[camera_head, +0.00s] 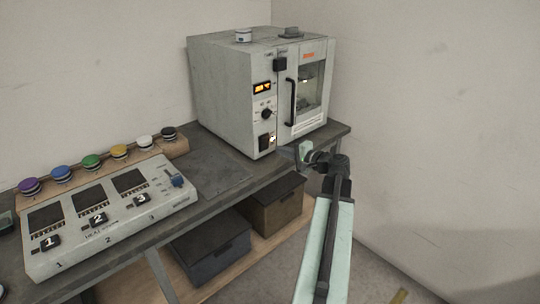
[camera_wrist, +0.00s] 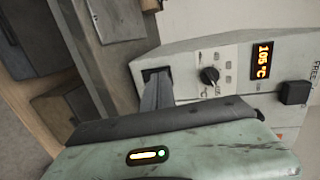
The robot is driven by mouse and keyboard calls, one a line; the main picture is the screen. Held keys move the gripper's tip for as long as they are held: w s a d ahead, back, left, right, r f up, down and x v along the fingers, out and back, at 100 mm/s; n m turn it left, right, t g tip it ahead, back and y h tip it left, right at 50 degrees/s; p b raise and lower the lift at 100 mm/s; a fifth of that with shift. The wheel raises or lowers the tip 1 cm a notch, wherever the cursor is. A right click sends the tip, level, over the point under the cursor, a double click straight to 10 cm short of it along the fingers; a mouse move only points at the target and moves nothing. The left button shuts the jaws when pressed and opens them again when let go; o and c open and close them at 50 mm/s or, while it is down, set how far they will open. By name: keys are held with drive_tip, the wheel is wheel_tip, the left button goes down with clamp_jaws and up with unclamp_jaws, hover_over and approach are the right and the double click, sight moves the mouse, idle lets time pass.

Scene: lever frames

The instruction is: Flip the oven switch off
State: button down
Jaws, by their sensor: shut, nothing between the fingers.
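The oven (camera_head: 228,85) is a pale grey box at the back of the bench, also in the wrist view (camera_wrist: 245,60). Its orange display (camera_head: 262,87) is lit and reads 105 °C in the wrist view (camera_wrist: 264,60).
The oven's glass door has a black vertical handle (camera_head: 290,101) just right of the panel. A heating unit (camera_head: 110,225) with numbered blocks stands at the left of the bench, with several coloured-lid jars behind. Boxes (camera_head: 272,206) sit on the shelf below. The bench edge is close to my gripper.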

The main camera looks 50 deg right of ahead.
drive_tip(key=shift+m+h, duration=0.4)
drive_tip(key=shift+h, duration=0.2)
drive_tip(key=s+d, duration=0.2)
drive_tip(key=s+d+f, duration=0.1)
drive_tip(key=s, duration=0.1)
drive_tip(key=shift+s+d, duration=0.15)
drive_tip(key=shift+d, duration=0.25)
drive_tip(key=b, duration=0.2)
approach(267, 140)
drive_tip(key=w+f, duration=0.2)
drive_tip(key=w, duration=0.4)
drive_tip(key=shift+w+d+r, duration=0.15)
drive_tip(key=shift+w+r, duration=0.1)
drive_tip(key=shift+r, duration=0.15)
